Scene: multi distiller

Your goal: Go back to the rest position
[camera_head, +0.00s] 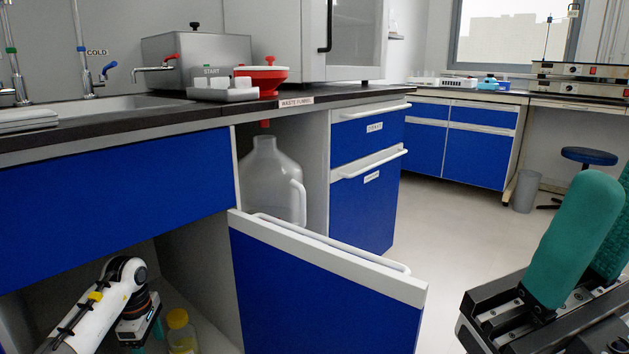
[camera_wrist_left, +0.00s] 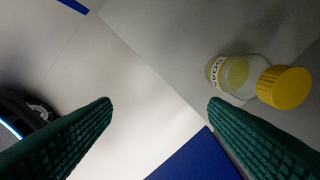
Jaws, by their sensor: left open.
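My left gripper (camera_head: 142,336) is low in the open space under the sink, at the lower left of the head view. Its teal fingers are apart and nothing is between them in the left wrist view (camera_wrist_left: 160,104). A clear bottle with a yellow cap (camera_head: 182,335) stands just right of the gripper. In the left wrist view this bottle (camera_wrist_left: 238,76) has a white label and lies to the right, outside the jaws. My right gripper (camera_head: 610,190) is at the right edge of the head view, teal fingers up, partly cut off; its opening is unclear.
An open blue door (camera_head: 320,295) stands out right of the left arm. A large clear jug (camera_head: 270,180) stands in the compartment behind it, under a red funnel (camera_head: 261,77) on the counter. A stool (camera_head: 588,156) and bin (camera_head: 525,190) are farther back. The middle floor is clear.

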